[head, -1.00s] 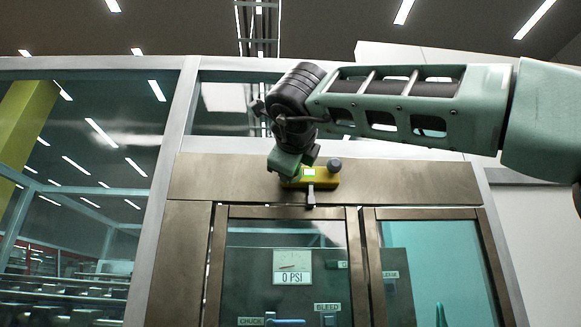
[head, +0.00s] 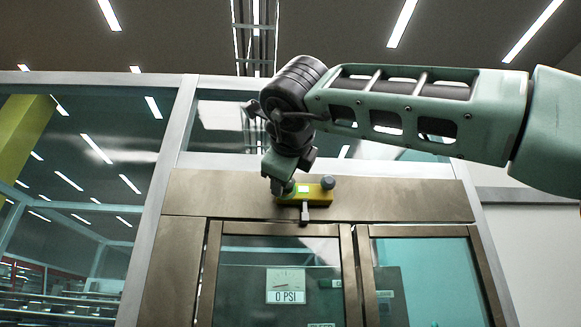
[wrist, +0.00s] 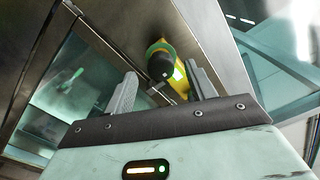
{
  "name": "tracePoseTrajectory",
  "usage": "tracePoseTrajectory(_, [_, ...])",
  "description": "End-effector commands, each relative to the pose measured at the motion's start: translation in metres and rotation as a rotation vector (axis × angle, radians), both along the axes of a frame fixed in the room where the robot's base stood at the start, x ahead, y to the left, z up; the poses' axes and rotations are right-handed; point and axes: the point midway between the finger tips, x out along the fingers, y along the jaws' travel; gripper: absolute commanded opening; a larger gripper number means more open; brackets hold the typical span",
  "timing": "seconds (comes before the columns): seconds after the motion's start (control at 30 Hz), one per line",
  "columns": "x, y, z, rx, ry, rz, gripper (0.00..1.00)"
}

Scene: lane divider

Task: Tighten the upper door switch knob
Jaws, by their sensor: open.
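The yellow door switch (head: 313,196) is mounted on the brown header above the doors. It has a lit green patch, a small lever (head: 304,214) below, and a round grey knob (head: 327,183) at its right end. My gripper (head: 279,187) is at the switch's left end and hides part of it. In the wrist view, a dark round knob (wrist: 160,62) on the yellow switch body (wrist: 176,77) shows between my open fingers, near their tips. The fingers do not appear closed on it. I cannot tell whether they touch it.
The brown header (head: 400,199) runs above two framed glass doors. Grey wall is at the right.

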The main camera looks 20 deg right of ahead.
Motion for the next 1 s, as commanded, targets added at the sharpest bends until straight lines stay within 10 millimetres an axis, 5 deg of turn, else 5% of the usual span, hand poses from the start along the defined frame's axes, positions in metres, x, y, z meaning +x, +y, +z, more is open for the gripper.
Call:
tracePoseTrajectory(0.5, [-0.108,0.036,-0.002,0.000,0.000,0.004,0.55])
tracePoseTrajectory(1.0, [-0.127,0.042,-0.001,0.000,0.002,0.001,0.55])
